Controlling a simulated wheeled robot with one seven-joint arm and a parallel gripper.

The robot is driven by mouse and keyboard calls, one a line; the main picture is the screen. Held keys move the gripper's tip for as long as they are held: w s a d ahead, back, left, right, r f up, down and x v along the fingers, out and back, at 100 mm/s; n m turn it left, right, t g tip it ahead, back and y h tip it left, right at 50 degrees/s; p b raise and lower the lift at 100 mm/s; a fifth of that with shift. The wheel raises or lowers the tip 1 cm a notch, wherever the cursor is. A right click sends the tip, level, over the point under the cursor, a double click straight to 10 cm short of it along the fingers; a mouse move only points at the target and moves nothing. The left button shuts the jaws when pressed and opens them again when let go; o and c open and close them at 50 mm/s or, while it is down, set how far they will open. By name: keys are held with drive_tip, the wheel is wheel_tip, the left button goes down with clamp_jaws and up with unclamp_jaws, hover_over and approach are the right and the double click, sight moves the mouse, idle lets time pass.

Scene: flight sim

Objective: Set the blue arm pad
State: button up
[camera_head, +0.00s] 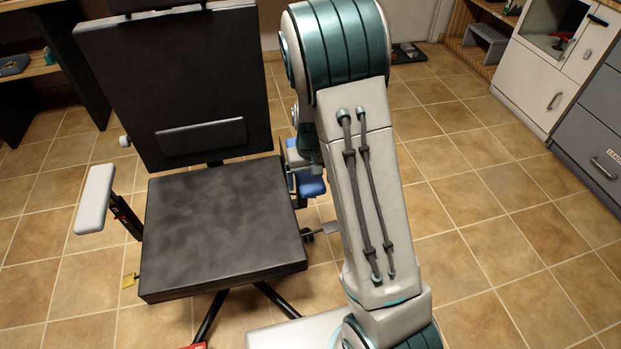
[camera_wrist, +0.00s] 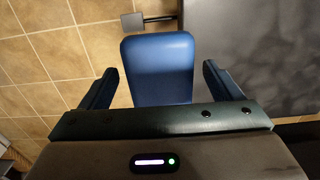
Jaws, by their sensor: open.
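A dark office chair (camera_head: 215,220) stands on the tiled floor in the head view. The blue arm pad (camera_head: 309,186) is at the chair's right side, partly hidden behind my arm. In the wrist view the blue pad (camera_wrist: 160,66) lies between the two fingers of my gripper (camera_wrist: 158,85), which are open with a gap on both sides of the pad. The pad's lower end is hidden by the gripper body. I cannot tell what supports the pad.
The seat (camera_wrist: 250,50) edge is close to the right finger in the wrist view. A small grey block (camera_wrist: 132,21) on a dark rod is beyond the pad. White and grey cabinets (camera_head: 552,75) stand at right. Tiled floor right of my arm is clear.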

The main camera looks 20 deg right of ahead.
drive_tip(key=c, duration=1.4)
wheel_tip(320, 180, up, 3)
drive_tip(key=shift+r+p, duration=0.1)
drive_tip(key=shift+p, duration=1)
drive_tip(key=o, duration=1.4)
wheel_tip(320, 180, up, 14)
drive_tip(key=p, duration=0.2)
drive_tip(key=shift+f+p, duration=0.2)
drive_tip(key=shift+p, duration=0.1)
